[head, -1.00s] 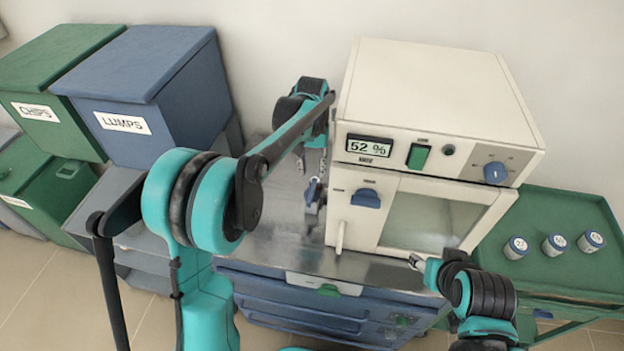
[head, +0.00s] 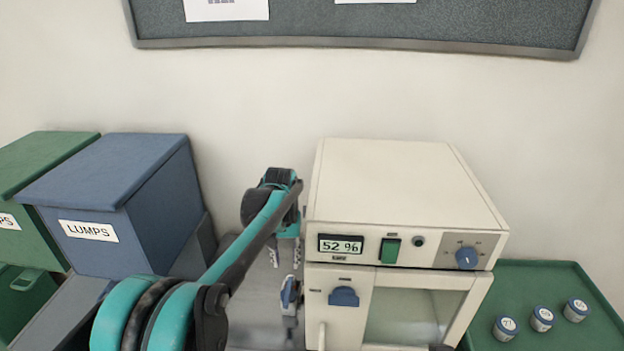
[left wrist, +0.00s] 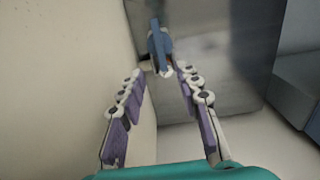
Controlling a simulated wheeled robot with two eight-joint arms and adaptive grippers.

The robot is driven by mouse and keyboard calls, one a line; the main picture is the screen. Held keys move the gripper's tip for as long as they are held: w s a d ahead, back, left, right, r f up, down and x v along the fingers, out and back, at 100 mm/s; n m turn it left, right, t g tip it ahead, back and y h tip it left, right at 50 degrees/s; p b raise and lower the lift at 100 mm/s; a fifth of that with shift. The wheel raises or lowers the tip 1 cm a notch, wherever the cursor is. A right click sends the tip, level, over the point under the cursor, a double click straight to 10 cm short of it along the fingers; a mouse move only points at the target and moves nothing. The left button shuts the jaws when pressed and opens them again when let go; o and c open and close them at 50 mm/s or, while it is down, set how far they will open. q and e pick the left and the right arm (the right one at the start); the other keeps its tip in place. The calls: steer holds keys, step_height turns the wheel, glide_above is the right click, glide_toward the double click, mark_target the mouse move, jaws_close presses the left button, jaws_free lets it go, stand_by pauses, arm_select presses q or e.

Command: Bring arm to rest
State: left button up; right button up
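My left arm reaches from the bottom left to the left side of the muffle furnace (head: 400,190). My left gripper (head: 285,255) points down there, and its fingers stand apart. In the left wrist view the gripper (left wrist: 160,72) is open, with nothing between its fingers. A blue-handled fitting (left wrist: 160,45) shows just past its fingertips; it also shows in the head view (head: 289,292), below the gripper. My right gripper is not in view; only a small dark piece shows at the bottom edge, by the furnace.
A green tray (head: 530,280) with three small blue-rimmed containers is at the right. The blue LUMPS bin (head: 150,215) and a green bin (head: 40,160) stand at the left. A dark board (head: 360,25) hangs on the wall.

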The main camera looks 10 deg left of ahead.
arm_select(q)
steer(key=s+a+r+t, duration=0.1)
steer(key=s+r+t, duration=0.1)
steer(key=s, duration=0.4)
steer(key=s+a+r+t, duration=0.1)
steer(key=s+a+r, duration=0.15)
steer(key=s, duration=0.45)
steer(key=s+a+f+t+b, duration=0.1)
steer(key=s+f+t, duration=0.3)
steer(key=s, duration=0.8)
steer(key=shift+f, duration=0.65)
stand_by(0.7)
